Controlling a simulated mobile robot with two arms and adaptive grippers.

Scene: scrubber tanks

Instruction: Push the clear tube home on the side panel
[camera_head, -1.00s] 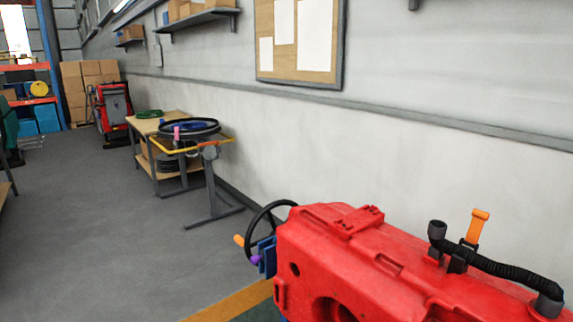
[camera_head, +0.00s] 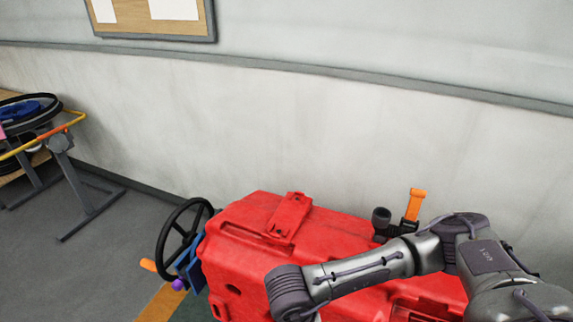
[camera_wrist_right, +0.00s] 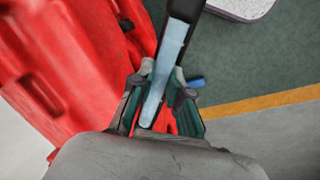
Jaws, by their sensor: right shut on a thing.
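The clear tube (camera_wrist_right: 165,70) shows in the right wrist view as a pale bluish length running up from my right gripper (camera_wrist_right: 163,76). The gripper's two fingers are shut on its sides. The tube's upper end meets a black part (camera_wrist_right: 186,9) at the top edge; I cannot tell how they join. The red tank body (camera_wrist_right: 55,60) lies just left of the gripper. In the head view the red tank (camera_head: 245,225) stands at lower middle, with my right arm across its front; the right gripper is hidden there. The side panel's port is not clearly visible. My left gripper is not in view.
A black handwheel (camera_head: 183,232) is at the tank's left end. An orange lever (camera_head: 415,204) and black hose fitting (camera_head: 381,218) stand on top. A grey stand (camera_head: 75,190) is at left. The wall (camera_head: 300,130) is close behind.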

